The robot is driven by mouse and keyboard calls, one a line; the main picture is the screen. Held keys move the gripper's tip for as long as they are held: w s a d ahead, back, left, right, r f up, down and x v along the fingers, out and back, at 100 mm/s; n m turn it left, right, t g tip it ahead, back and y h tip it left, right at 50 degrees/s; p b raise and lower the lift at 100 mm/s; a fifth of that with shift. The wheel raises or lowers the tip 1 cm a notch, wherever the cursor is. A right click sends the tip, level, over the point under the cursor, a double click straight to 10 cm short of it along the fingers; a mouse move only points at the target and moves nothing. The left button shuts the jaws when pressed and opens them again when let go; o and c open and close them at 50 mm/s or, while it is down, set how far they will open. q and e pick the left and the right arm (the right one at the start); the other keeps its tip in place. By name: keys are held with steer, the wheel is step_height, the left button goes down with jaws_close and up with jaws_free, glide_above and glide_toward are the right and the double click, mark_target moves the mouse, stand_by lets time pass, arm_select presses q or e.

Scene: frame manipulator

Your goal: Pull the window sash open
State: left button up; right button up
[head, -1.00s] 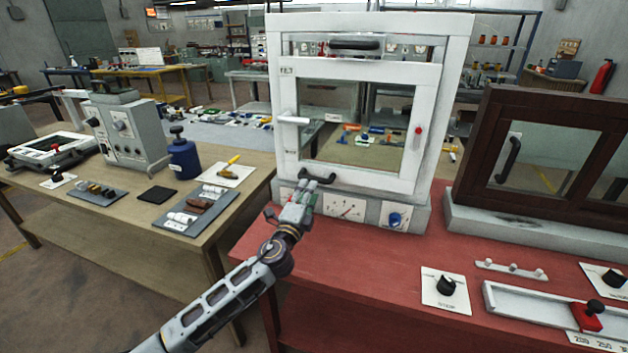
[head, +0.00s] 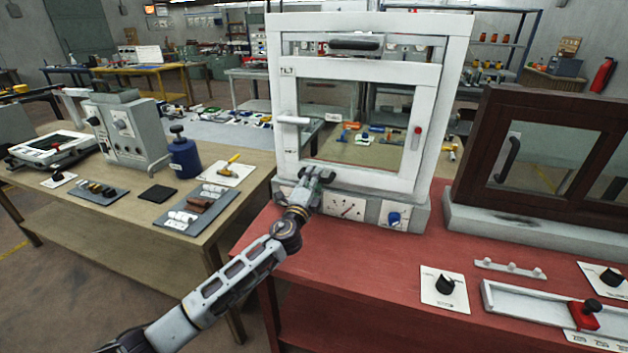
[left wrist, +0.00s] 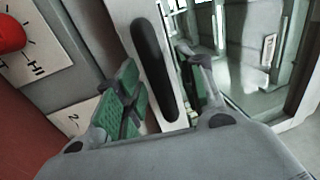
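The white sash (head: 412,72) sits in a white upright frame (head: 458,70) on the red bench, with a black bar handle (head: 327,175) low on its left part. My left gripper (head: 312,180) is at this handle. In the left wrist view the left gripper (left wrist: 157,90) is open, with its green-padded fingers on either side of the black handle (left wrist: 152,60). I cannot tell whether the pads touch it. A dark brown framed window (head: 470,155) with its own black handle (head: 508,160) stands at the right. My right gripper is not in view.
Below the sash, the base carries a dial (head: 345,207) and a blue knob (head: 394,218). A white lever (head: 295,120) sticks out at the frame's left. A black knob (head: 445,284) and a slider with a red block (head: 584,314) lie at the front right. The red bench's middle is clear.

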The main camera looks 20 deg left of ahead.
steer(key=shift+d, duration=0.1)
arm_select(q)
steer(key=c, duration=0.6)
jaws_close()
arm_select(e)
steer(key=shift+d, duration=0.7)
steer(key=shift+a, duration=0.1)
